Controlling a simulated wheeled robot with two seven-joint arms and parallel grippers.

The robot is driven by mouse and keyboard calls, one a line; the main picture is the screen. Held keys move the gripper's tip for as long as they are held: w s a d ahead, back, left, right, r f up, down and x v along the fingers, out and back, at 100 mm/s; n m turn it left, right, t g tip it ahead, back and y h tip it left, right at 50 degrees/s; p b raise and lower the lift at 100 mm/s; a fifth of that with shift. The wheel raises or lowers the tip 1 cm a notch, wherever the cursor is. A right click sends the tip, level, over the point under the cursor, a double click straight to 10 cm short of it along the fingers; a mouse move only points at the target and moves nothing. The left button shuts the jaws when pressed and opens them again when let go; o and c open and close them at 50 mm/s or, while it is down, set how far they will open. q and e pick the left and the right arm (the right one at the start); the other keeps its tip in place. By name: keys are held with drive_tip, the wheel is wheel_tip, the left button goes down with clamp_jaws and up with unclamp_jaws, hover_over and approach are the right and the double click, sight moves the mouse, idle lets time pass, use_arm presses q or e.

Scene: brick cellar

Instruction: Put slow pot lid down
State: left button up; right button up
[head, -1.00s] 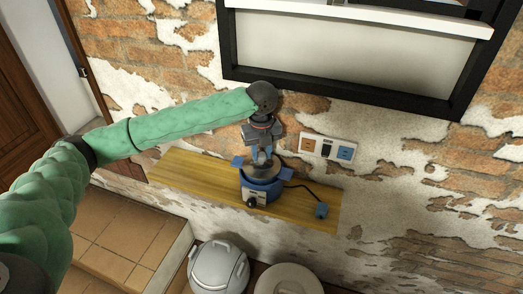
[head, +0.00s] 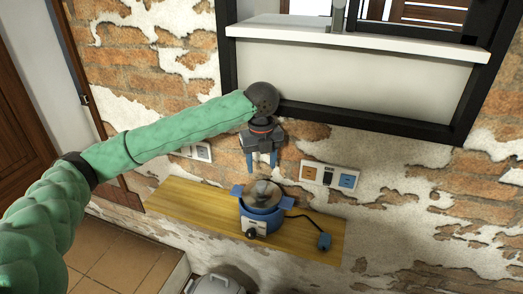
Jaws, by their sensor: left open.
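The blue slow pot (head: 262,222) stands on a wooden shelf (head: 185,205) against the brick wall. Its lid (head: 265,193), clear with a dark knob, lies on top of the pot. My left gripper (head: 262,160) hangs above the lid, pointing down, with its two blue fingers apart and empty. There is a gap between the fingertips and the lid knob. My right gripper is not in view.
A cord runs from the pot to a blue plug (head: 324,241) at the shelf's right end. Wall sockets (head: 330,177) are right of the gripper. A black-framed window (head: 350,75) is above. A grey bin (head: 215,284) stands below the shelf.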

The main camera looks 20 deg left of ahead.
use_arm(q)
wheel_tip(320, 180, up, 6)
drive_tip(key=b, duration=0.1)
drive_tip(key=shift+r+b, duration=0.15)
drive_tip(key=shift+b, duration=0.15)
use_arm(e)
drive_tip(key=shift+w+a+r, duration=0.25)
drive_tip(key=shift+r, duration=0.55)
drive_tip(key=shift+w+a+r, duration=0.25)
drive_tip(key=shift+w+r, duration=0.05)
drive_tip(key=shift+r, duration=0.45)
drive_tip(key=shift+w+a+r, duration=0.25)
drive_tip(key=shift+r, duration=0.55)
